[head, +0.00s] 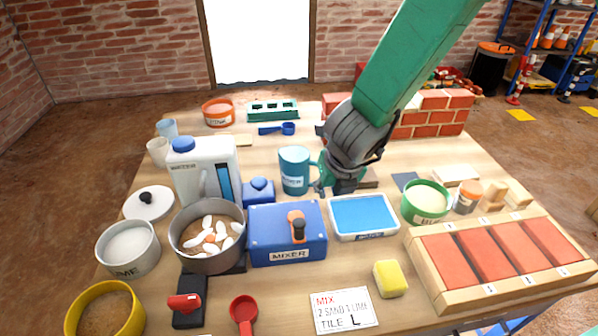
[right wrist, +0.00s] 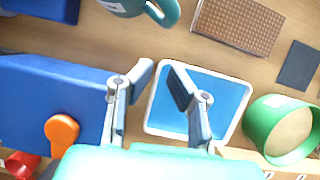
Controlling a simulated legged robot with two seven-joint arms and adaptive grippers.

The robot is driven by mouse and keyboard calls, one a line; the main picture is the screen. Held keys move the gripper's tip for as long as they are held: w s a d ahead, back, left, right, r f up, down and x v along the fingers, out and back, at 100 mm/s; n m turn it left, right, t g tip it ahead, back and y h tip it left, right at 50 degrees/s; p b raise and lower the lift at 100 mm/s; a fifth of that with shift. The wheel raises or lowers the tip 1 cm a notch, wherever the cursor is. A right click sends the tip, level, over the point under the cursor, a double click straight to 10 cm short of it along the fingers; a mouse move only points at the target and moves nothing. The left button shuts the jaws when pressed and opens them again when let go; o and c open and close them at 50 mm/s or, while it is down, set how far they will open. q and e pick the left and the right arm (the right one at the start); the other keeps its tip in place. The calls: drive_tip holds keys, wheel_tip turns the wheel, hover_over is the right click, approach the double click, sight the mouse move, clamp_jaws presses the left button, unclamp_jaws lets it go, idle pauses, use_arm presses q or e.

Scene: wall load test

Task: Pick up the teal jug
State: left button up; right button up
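The teal jug (head: 294,170) stands upright on the table, behind the blue mixer box, with its handle on its right side. In the right wrist view its lower part and handle (right wrist: 165,12) show at the top edge; the rest is cut off. My right gripper (head: 338,186) is just right of the jug's handle in the head view. In the right wrist view the gripper's two fingers (right wrist: 161,75) are apart with nothing between them, above the blue tray and apart from the jug. My left gripper is not in view.
The blue mixer box (head: 288,232), blue tray (head: 363,216) and green bowl (head: 426,201) are in front. A white water container (head: 203,170) and small blue block (head: 258,190) are left of the jug. Brick blocks (head: 430,112) stand behind right.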

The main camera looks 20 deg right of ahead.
sight(303, 174)
drive_tip(key=w+p, duration=0.1)
drive_tip(key=w, duration=0.1)
drive_tip(key=w+p, duration=0.2)
drive_tip(key=w, duration=0.1)
drive_tip(key=shift+w+d+r, duration=0.2)
drive_tip(key=shift+w+d, duration=0.1)
drive_tip(key=shift+d, duration=0.1)
drive_tip(key=shift+f+b, duration=0.55)
drive_tip(key=shift+f, duration=0.25)
drive_tip(key=shift+w, duration=0.1)
drive_tip(key=shift+r, duration=0.1)
clamp_jaws()
